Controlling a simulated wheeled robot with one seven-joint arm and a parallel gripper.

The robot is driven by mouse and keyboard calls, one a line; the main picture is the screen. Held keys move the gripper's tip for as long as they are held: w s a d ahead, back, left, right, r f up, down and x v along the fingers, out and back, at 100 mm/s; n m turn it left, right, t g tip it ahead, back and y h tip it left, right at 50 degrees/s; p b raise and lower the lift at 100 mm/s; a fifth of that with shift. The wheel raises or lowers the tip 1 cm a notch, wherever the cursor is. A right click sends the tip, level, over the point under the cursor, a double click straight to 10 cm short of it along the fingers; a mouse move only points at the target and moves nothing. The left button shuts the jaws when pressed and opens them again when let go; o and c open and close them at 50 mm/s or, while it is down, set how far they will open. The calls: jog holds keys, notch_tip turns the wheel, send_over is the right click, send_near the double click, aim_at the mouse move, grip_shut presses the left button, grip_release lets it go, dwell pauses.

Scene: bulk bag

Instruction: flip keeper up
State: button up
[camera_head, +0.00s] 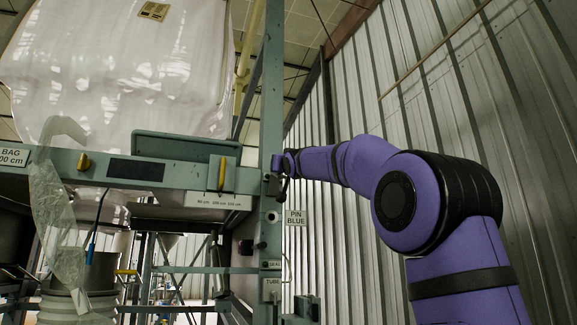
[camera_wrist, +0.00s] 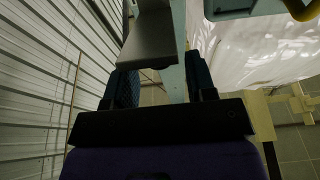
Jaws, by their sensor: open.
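My gripper (camera_head: 284,163) is at the green-grey upright post (camera_head: 271,100), at the height of the crossbeam. In the wrist view its two dark fingers (camera_wrist: 163,85) are apart. A dark grey flat piece (camera_wrist: 150,40) lies just beyond and partly between the fingertips, beside a pale post; I cannot tell whether they touch. It may be the keeper, but its shape is partly hidden. In the head view a small dark fitting (camera_head: 271,186) sits on the post just below my gripper. A tag reading "PIN BLUE" (camera_head: 296,217) hangs beside the post.
A corrugated wall (camera_head: 470,90) stands at the right.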

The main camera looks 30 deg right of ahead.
jog(key=v, duration=0.7)
jog(key=shift+s+a, duration=0.2)
jog(key=shift+s, duration=0.15)
dwell(0.6)
jog(key=shift+f, duration=0.2)
dwell(0.3)
